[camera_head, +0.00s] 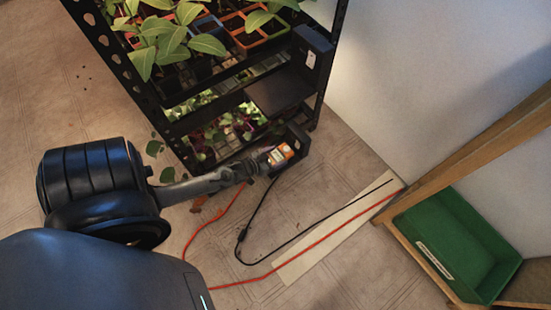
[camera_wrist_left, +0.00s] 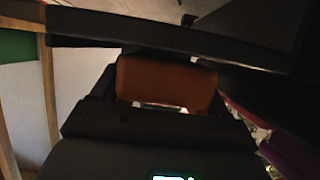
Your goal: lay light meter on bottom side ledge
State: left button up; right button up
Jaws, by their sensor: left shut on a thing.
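The light meter (camera_head: 281,154) is a small orange block with a pale face, beside the lower right corner of the plant rack in the head view. My left gripper (camera_head: 270,161) is shut on it. In the left wrist view the light meter (camera_wrist_left: 167,83) shows as a dim orange-brown block between the dark fingers. The bottom side ledge (camera_head: 298,139) is a dark piece low on the rack's right side, right beside the meter. I cannot tell whether the meter touches it. My right gripper is not in view.
The black rack (camera_head: 115,62) holds leafy seedlings in coloured pots (camera_head: 237,23). A higher side ledge (camera_head: 312,46) juts out at its right. A black cable (camera_head: 240,237) and an orange cord (camera_head: 310,247) lie on the floor. A green tray (camera_head: 455,240) stands at the right.

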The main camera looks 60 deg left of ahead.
pick_arm(q)
jog(key=shift+f, duration=0.1)
jog(key=shift+f, duration=0.15)
jog(key=o, duration=1.3)
jog(key=shift+o, duration=0.2)
